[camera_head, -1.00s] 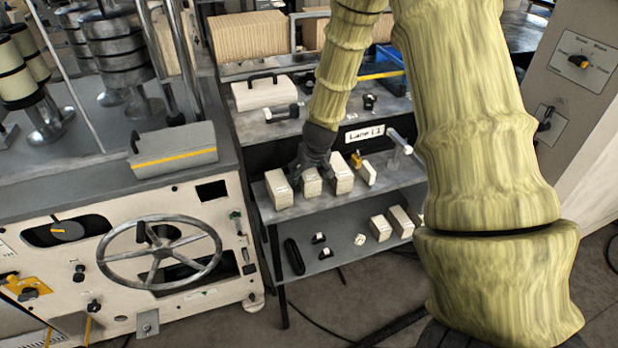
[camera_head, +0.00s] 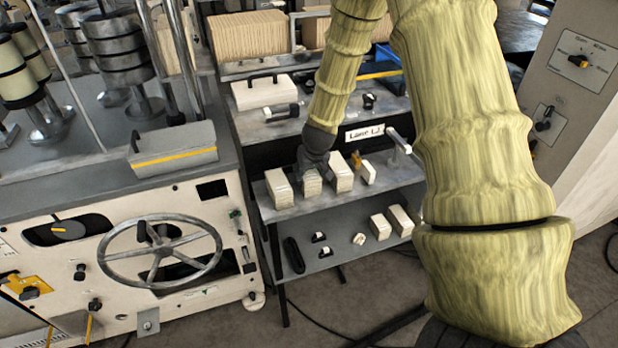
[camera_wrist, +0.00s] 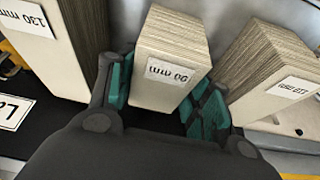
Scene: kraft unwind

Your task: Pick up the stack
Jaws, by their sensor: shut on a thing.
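The stack (camera_head: 312,184) is a cream block with striped layered sides, standing on the shelf between two similar stacks. In the wrist view the stack (camera_wrist: 172,60) carries a white label that reads upside down, about "90 mm". My gripper (camera_head: 314,160) reaches down on it from above. In the wrist view my gripper's green-padded fingers (camera_wrist: 163,92) lie on either side of the stack, shut on it. I cannot tell whether its bottom is clear of the shelf.
A left stack (camera_head: 279,188) and a right stack (camera_head: 341,172) stand close on both sides. In the wrist view, a stack labelled "130 mm" (camera_wrist: 78,38) and another labelled stack (camera_wrist: 262,75) flank my fingers. More blocks (camera_head: 380,226) sit on the lower shelf (camera_head: 340,250). A handwheel machine (camera_head: 160,255) stands left.

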